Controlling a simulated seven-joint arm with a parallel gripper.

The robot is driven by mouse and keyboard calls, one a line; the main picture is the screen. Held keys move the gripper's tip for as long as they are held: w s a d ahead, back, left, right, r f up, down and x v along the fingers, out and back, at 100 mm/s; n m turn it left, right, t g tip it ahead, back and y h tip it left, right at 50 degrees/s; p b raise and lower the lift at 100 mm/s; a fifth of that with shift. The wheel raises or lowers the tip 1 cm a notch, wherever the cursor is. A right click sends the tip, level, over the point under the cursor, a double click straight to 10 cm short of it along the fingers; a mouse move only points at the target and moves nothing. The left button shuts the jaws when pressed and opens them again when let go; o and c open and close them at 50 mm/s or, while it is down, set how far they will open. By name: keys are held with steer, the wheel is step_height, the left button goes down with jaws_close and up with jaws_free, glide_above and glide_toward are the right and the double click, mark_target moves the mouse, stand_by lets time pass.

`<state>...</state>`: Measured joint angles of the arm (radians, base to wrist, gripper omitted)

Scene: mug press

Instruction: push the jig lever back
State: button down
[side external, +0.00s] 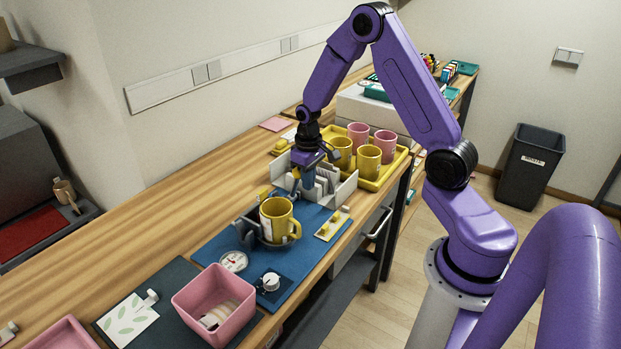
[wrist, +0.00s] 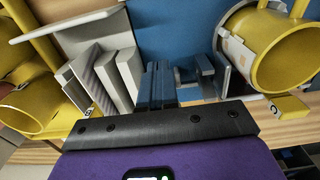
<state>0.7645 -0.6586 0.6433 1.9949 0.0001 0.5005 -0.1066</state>
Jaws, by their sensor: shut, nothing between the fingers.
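A yellow mug (side external: 278,222) with a pale wrap stands in the grey jig (side external: 246,230) on the blue mat (side external: 222,243). The mug also shows at the right of the wrist view (wrist: 285,52). My gripper (side external: 308,190) is shut and empty, pointing down between the grey rack and the jig. In the wrist view its fingers (wrist: 159,84) are together beside a blue-grey bracket-like part (wrist: 204,76) on the mug side. That part may belong to the jig lever; I cannot tell whether the fingers touch it.
A grey rack (side external: 340,192) with upright pale slabs is close behind my gripper. A yellow tray (side external: 398,163) with yellow and pink mugs stands beyond it. A pink bin (side external: 215,303), a dial (side external: 233,261) and a knob box (side external: 270,282) are at the front. Bare wood lies left of the mat.

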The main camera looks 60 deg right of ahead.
steer(key=w, duration=0.7)
stand_by(1.1)
steer(key=shift+r, duration=0.15)
step_height(320, 180, up, 7)
steer(key=s, duration=0.1)
steer(key=shift+s, duration=0.15)
stand_by(0.9)
steer(key=shift+a, duration=0.1)
